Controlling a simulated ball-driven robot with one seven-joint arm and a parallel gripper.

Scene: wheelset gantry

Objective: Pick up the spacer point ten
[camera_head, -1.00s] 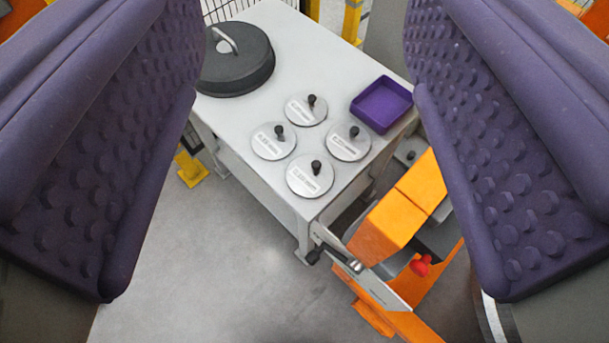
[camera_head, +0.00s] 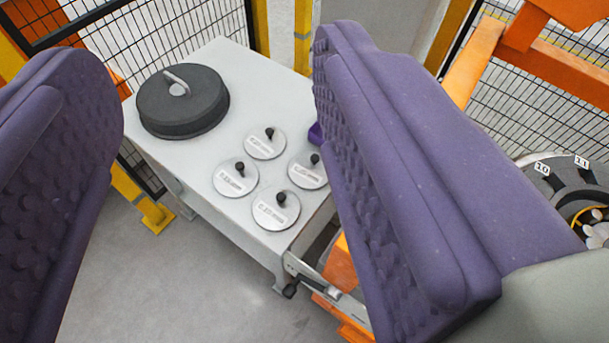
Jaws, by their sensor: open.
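Several silver disc spacers, each with a black knob, lie in a cluster on the grey table (camera_head: 200,200): a back one (camera_head: 265,143), a left one (camera_head: 235,178), a right one (camera_head: 308,171) and a front one (camera_head: 275,208). Their printed labels are too small to read for certain, so I cannot tell which is point ten. My gripper (camera_head: 215,75) is open and empty, its purple padded fingers at either side of the view. The discs show between the fingers, beyond and apart from them. The right finger partly covers the table's right side.
A dark round cover (camera_head: 183,103) with a handle stands at the table's back left. Orange framework, black mesh fencing and yellow posts surround the table. A dark wheel (camera_head: 560,185) marked 10 and 11 is at right.

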